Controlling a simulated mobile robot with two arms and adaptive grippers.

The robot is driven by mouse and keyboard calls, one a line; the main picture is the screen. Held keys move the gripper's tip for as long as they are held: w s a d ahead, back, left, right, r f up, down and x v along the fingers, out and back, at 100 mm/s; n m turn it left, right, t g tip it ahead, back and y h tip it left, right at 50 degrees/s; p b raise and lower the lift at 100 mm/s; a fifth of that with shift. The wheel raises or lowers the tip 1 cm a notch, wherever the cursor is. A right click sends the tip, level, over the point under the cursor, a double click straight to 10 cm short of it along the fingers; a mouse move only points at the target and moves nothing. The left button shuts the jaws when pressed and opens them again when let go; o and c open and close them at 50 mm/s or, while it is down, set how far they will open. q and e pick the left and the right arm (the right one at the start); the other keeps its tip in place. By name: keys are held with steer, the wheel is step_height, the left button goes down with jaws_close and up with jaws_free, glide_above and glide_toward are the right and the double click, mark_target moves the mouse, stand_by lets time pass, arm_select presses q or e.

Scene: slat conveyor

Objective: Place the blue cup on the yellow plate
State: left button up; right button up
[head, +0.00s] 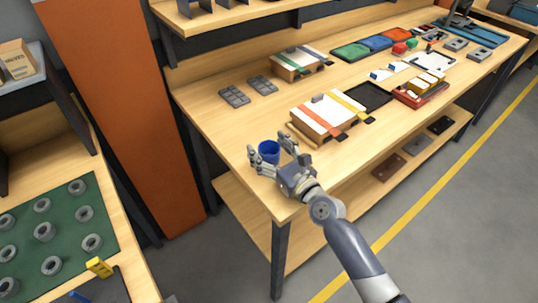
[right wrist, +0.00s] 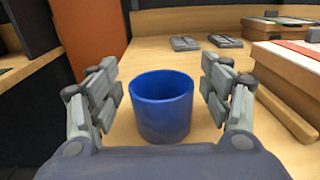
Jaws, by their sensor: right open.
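The blue cup (head: 269,150) stands upright near the front left end of the wooden workbench in the head view. My right gripper (head: 268,158) is open at the cup, with one finger on each side. In the right wrist view the cup (right wrist: 162,107) stands between the open fingers of the gripper (right wrist: 160,100), with a visible gap on both sides. I see no yellow plate in either view. My left gripper is not in view.
A box with coloured straps (head: 322,117) stands right of the cup. Grey divided trays (head: 234,96) lie behind it. A red bin (head: 420,92) and coloured trays are farther along. An orange pillar (head: 125,100) stands left of the bench.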

steer(key=c, duration=1.1)
steer(key=shift+r, duration=0.2)
steer(key=shift+c, duration=0.5)
